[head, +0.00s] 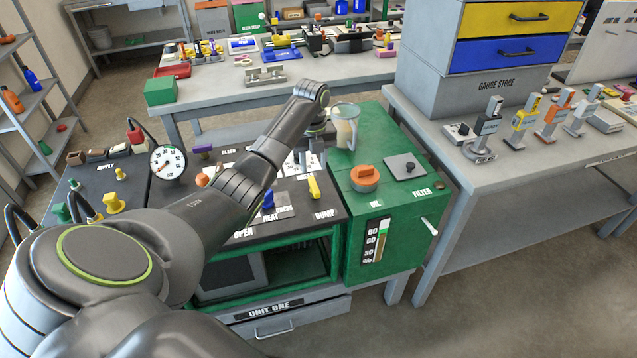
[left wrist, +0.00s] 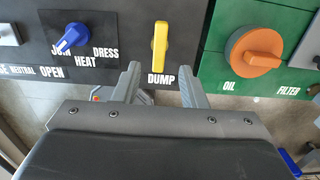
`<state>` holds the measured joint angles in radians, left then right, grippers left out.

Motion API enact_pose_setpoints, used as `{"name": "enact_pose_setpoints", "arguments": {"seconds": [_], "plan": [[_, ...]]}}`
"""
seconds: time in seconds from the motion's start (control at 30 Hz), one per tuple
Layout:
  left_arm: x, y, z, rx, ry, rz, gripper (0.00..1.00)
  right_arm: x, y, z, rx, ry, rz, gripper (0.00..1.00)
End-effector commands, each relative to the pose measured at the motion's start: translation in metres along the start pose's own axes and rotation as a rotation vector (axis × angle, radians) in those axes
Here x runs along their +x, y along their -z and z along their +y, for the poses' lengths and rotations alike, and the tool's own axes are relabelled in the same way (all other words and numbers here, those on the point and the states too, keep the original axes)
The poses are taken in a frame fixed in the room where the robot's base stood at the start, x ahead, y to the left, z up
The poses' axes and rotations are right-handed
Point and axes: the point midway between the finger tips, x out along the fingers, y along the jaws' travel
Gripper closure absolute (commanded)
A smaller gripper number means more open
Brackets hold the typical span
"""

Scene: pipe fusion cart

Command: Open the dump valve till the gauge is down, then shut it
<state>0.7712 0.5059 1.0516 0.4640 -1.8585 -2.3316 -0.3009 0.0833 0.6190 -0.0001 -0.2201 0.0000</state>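The yellow dump valve handle (head: 313,187) stands on the dark cart panel above the word DUMP. In the left wrist view the handle (left wrist: 160,48) points straight up the picture, just beyond my fingertips. My left gripper (left wrist: 160,82) is open and empty, with its two fingers apart on either side of the DUMP label. No contact with the handle shows. The round white gauge (head: 168,163) stands at the panel's left; its needle is too small to read surely. My right gripper is in neither view.
A blue heat knob (head: 268,200) sits left of the dump handle. An orange oil cap (head: 365,178) and a clear jug (head: 344,127) are on the green cabinet to the right. Its front carries a strip scale (head: 377,240). Side tables stand behind and right.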

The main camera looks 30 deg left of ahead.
Motion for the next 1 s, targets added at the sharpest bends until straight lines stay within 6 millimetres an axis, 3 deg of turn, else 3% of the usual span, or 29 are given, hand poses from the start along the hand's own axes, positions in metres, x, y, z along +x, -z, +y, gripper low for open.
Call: {"name": "enact_pose_setpoints", "arguments": {"seconds": [0.1, 0.33, 0.77, 1.0], "plan": [[0.026, 0.002, 0.000, -0.001, -0.003, 0.005, 0.62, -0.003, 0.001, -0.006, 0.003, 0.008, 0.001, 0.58], [0.060, 0.001, 0.000, 0.000, -0.002, 0.003, 0.62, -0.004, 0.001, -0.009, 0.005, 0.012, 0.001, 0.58], [0.071, 0.001, 0.000, 0.000, -0.001, 0.000, 0.62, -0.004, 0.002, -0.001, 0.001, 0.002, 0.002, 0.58], [0.070, 0.001, 0.000, 0.000, -0.001, 0.000, 0.92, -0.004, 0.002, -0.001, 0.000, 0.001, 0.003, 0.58]]}}
